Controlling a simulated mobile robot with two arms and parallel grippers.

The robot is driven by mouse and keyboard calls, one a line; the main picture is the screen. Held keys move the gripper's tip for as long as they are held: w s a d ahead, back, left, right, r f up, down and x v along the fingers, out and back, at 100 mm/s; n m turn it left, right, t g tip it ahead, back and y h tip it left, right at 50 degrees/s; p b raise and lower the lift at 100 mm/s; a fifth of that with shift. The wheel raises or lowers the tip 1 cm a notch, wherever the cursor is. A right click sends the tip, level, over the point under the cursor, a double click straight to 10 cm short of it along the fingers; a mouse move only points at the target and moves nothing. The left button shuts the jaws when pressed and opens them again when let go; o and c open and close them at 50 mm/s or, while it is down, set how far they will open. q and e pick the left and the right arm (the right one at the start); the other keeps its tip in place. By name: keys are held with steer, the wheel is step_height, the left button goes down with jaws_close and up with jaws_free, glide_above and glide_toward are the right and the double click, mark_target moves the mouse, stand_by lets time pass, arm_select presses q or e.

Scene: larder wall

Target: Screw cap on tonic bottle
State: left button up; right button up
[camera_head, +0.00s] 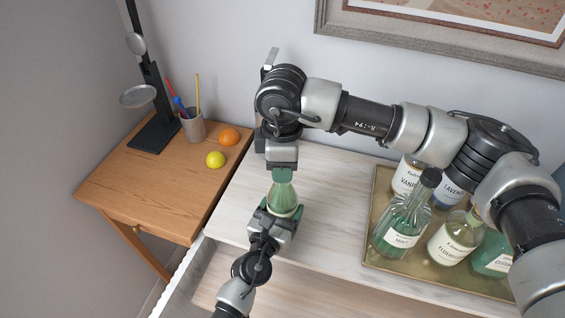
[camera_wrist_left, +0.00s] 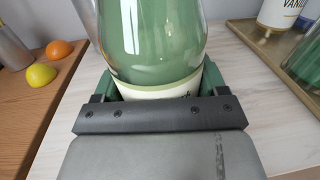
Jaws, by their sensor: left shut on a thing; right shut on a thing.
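The tonic bottle (camera_head: 283,196), green glass with a pale label, stands upright over the pale counter. My left gripper (camera_head: 279,214) is shut around its lower body. In the left wrist view the bottle (camera_wrist_left: 150,40) fills the space between the green fingers, and the label is partly covered. My right gripper (camera_head: 282,174) points down from above, directly over the bottle's neck, and is shut on the cap. The cap itself is hidden between the fingers, so I cannot see how it sits on the neck.
A brass tray (camera_head: 376,254) with several labelled bottles stands at right, below my right arm. A wooden side table (camera_head: 136,186) at left holds an orange (camera_head: 229,137), a lemon (camera_head: 215,160), a pen cup (camera_head: 192,128) and a black stand (camera_head: 154,134). An open drawer (camera_head: 222,268) lies below the counter.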

steer(key=shift+w, duration=0.15)
steer(key=o, duration=0.9)
steer(key=shift+r, duration=0.1)
steer(key=shift+r, duration=2.2)
steer(key=shift+c, duration=0.4)
